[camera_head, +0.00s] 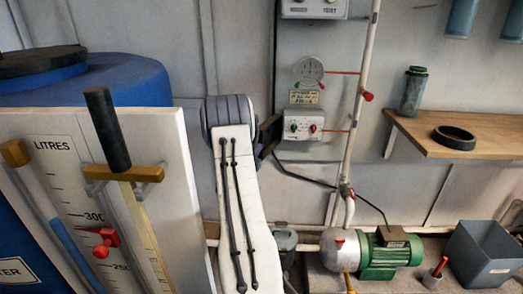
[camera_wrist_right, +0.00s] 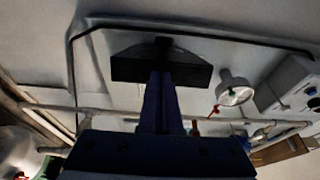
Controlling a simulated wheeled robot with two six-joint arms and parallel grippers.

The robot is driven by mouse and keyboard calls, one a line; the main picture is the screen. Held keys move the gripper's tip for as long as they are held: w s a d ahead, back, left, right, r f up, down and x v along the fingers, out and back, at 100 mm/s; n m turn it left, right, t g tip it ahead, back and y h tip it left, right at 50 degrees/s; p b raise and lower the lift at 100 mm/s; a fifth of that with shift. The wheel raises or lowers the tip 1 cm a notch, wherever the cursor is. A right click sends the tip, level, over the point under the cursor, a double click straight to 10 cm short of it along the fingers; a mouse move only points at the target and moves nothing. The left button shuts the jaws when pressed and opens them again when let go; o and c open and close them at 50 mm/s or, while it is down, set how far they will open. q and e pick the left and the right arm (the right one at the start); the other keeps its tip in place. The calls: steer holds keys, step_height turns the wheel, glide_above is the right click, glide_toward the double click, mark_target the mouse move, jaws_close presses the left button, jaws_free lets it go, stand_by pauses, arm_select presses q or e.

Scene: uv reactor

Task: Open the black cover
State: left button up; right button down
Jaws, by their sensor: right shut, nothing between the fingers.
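I cannot tell for certain which thing is the black cover. A flat black round lid (camera_head: 40,61) lies on top of the blue tank (camera_head: 125,80) at the upper left of the head view. My right gripper (camera_head: 269,131) is mostly hidden behind my white right arm, in front of the grey wall. It is well to the right of the lid and apart from it. The right wrist view shows the gripper (camera_wrist_right: 162,64) as a dark shape, shut and empty, with the pale wall behind it. My left gripper is not in view.
A white panel (camera_head: 165,135) with a black-handled gauge stands at the left. A vertical pipe (camera_head: 358,110), a control box (camera_head: 303,125) and a green pump (camera_head: 390,256) stand to the right. A wooden shelf (camera_head: 495,146) bears a black ring (camera_head: 454,137) and a green bottle (camera_head: 413,90).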

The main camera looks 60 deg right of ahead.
steer(key=s+d+r+p, duration=0.2)
steer(key=s+r, duration=0.9)
steer(key=shift+s+p, duration=0.3)
steer(key=shift+p, duration=0.05)
